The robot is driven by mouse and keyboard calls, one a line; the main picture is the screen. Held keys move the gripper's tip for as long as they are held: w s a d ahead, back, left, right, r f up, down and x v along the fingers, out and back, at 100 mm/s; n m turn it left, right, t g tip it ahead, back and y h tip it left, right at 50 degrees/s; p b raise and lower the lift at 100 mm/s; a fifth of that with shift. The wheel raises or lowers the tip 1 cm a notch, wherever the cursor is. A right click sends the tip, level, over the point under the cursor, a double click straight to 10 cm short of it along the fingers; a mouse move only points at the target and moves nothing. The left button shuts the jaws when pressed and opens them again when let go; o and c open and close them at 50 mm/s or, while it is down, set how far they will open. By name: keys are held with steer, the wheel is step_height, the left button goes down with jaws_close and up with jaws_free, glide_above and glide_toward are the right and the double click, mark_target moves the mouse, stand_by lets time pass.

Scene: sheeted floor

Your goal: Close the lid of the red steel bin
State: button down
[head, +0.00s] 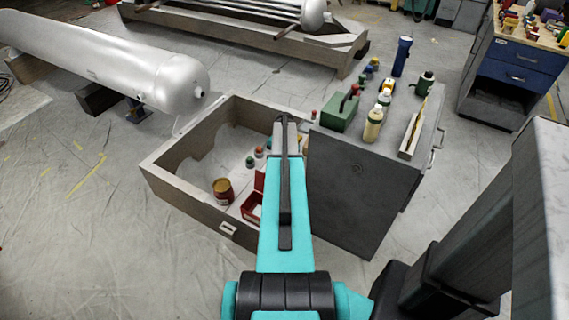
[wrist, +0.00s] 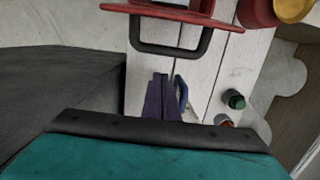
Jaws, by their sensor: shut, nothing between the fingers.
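The red steel bin (head: 251,207) stands inside the wooden crate, left of my arm. It looks open, with a red panel (head: 260,181) standing up at its back, likely the lid; my arm hides part of it. In the wrist view, a red part of the bin (wrist: 185,15) shows at the top edge, with a black loop handle below it. My gripper (wrist: 161,77) is shut and empty, a little below that handle in the picture and apart from it. In the head view my arm reaches over the crate and hides the fingers.
The wooden crate (head: 165,192) also holds a red and yellow jar (head: 223,191) and small bottles, one green-capped (wrist: 235,99). A grey cabinet (head: 355,190) stands close on the right, carrying bottles and a green box. A large metal cylinder (head: 120,68) lies at left.

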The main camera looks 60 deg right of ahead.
steer(key=shift+a+r, duration=0.3)
steer(key=shift+a, duration=0.35)
steer(key=shift+a+r, duration=0.3)
steer(key=shift+a, duration=0.35)
